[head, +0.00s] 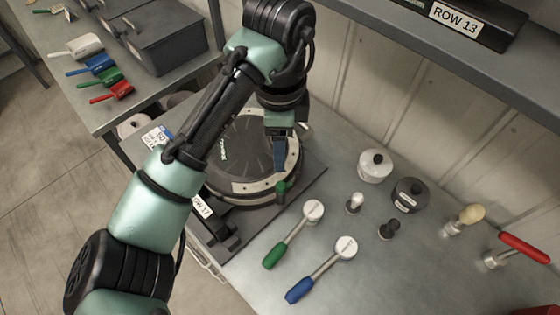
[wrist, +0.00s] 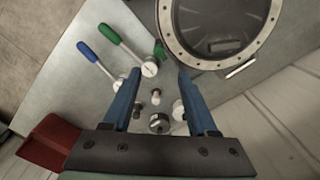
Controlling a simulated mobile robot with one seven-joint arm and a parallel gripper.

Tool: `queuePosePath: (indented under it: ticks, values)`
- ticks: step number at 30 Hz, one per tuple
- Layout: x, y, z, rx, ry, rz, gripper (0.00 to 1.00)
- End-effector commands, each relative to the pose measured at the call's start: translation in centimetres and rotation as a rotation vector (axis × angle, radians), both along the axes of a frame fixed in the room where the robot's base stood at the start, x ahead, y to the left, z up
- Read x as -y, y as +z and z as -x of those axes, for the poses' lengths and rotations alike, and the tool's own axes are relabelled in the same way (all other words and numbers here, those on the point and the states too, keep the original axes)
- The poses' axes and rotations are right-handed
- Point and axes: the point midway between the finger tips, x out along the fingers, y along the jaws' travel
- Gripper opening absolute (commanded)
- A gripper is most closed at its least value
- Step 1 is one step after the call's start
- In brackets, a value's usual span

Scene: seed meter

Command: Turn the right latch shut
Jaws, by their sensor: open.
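The seed meter (head: 254,150) is a round black housing with a pale bolted rim, seated on a dark base. Its rim also shows in the wrist view (wrist: 166,25). A small green latch (head: 282,188) stands at the rim's near right edge. In the wrist view the green latch (wrist: 160,49) lies just beyond and between my fingertips. My gripper (head: 280,170) points down over it with blue fingers. In the wrist view my gripper (wrist: 160,74) is open with nothing held. I cannot tell whether a finger touches the latch, or how far it is turned.
A green-handled tool (head: 293,235) and a blue-handled tool (head: 320,270) lie in front of the meter. A white pot (head: 375,165), a dark pot (head: 410,194) and small knobs stand to the right. Grey bins (head: 165,45) and coloured scoops are at the upper left.

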Motion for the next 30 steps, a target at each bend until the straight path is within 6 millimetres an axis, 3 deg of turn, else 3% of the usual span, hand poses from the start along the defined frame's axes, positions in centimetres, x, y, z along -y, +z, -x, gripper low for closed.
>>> queuePosePath:
  ticks: [12, 18, 24, 30]
  values:
    - [0.2, -7.8, 0.1, -0.004, 0.002, 0.003, 0.58]
    - [0.1, -10.7, 0.0, -0.001, 0.002, 0.000, 0.58]
    - [0.1, -12.2, 0.0, 0.002, 0.002, 0.001, 0.58]
    - [0.1, -12.5, 0.0, 0.002, 0.001, 0.000, 0.58]
